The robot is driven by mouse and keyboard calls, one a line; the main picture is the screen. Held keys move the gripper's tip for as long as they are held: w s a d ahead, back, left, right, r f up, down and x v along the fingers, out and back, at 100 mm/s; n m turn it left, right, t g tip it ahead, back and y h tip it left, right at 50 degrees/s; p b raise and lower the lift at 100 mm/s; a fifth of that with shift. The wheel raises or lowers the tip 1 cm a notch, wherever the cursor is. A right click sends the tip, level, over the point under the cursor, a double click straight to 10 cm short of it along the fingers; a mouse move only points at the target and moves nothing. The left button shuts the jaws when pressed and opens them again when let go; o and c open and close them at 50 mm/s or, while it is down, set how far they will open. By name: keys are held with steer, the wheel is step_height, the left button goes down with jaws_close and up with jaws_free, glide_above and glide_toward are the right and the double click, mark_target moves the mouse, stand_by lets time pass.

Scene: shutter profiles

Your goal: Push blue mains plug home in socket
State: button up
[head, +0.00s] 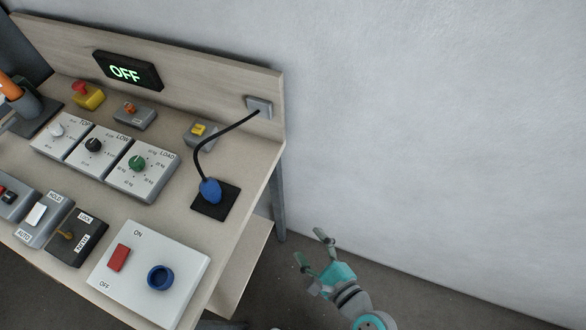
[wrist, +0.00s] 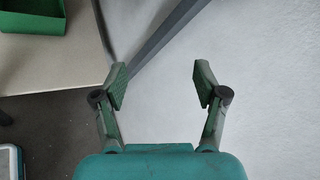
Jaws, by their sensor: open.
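The blue mains plug (head: 210,191) rests on a black square pad (head: 228,207) at the right end of the bench. Its black cable (head: 197,155) runs up to a grey wall box (head: 259,106) on the backboard. A blue round socket (head: 161,278) with a dark centre is on the white panel at the bench's front, and the plug is apart from it. My gripper (head: 312,250) is open and empty, off the bench to the right of the plug. In the wrist view my gripper (wrist: 158,86) has its fingers spread with nothing between them.
The white panel also carries a red switch (head: 119,257). Dial boxes (head: 143,164), switch boxes (head: 77,238) and an OFF display (head: 127,71) crowd the bench. A green bin (wrist: 32,16) shows in the wrist view.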

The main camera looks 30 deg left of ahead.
steer(key=a+r+g+y, duration=0.3)
steer(key=a+r, duration=0.2)
steer(key=a, duration=0.2)
steer(key=g+y, duration=0.2)
steer(key=g, duration=0.4)
glide_toward(218, 191)
steer(key=a, duration=0.1)
steer(key=shift+m+g, duration=0.3)
steer(key=a, duration=0.2)
steer(key=s+a, duration=0.1)
steer(key=a, duration=0.2)
steer(key=shift+f, duration=0.25)
steer(key=shift+a+r, duration=0.1)
steer(key=shift+a, duration=2.95)
steer(key=shift+s, duration=0.1)
steer(key=c, duration=1.3)
